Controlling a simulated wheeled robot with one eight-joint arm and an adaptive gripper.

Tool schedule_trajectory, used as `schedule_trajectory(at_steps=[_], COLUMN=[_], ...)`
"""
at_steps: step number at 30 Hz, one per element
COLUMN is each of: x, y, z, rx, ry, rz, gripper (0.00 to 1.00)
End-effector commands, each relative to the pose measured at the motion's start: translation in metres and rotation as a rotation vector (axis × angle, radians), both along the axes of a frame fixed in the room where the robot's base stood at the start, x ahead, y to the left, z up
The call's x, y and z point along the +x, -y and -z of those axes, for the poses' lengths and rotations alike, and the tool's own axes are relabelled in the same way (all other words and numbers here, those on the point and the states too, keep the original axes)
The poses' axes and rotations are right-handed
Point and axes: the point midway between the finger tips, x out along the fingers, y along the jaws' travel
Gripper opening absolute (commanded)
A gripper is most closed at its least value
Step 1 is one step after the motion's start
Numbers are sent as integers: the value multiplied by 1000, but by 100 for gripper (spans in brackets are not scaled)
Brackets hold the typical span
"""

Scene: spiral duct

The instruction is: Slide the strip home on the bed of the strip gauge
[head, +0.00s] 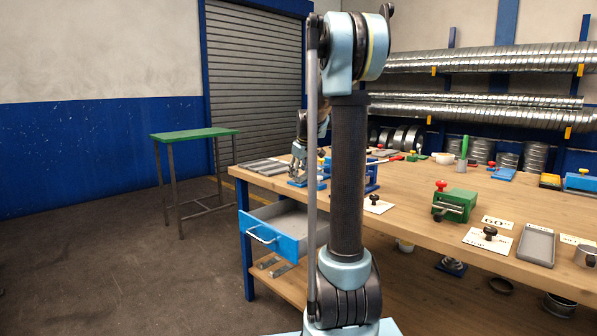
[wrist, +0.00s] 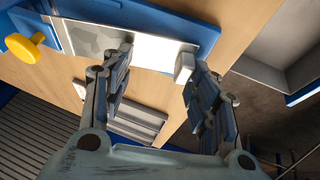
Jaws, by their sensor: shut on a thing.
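The strip gauge is a blue bed (wrist: 185,22) on the bench in the wrist view, with a yellow knob (wrist: 25,46) at its left. A flat pale metal strip (wrist: 88,38) lies along the bed, grey and mottled at left and bright white between my fingers. In the head view my gripper (head: 299,168) is low over the blue gauge (head: 300,184), partly hidden by my arm.
Grey ridged plates (head: 262,167) lie at the bench's left end. An open blue drawer (head: 275,238) juts out below the bench front. A green clamp block (head: 455,205), cards and a grey tray (head: 536,245) stand to the right. A green table (head: 195,134) stands behind left.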

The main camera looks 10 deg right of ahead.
Motion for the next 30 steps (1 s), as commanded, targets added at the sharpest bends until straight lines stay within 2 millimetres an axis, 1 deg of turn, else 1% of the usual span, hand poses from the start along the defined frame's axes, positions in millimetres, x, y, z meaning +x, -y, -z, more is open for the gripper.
schedule_trajectory(at_steps=[1,13,14,15,16,17,24,30], x=[6,14,15,15,15,15,-1,-7], y=[10,13,13,13,13,12,3,1], z=[-1,6,7,7,8,7,-5,-10], rx=[-14,-13,-14,-14,-14,-13,-11,-9], ry=[10,3,2,2,2,2,15,19], rz=[11,11,10,10,10,9,-2,-4], gripper=[5,9,64,73,80,82,82,82])
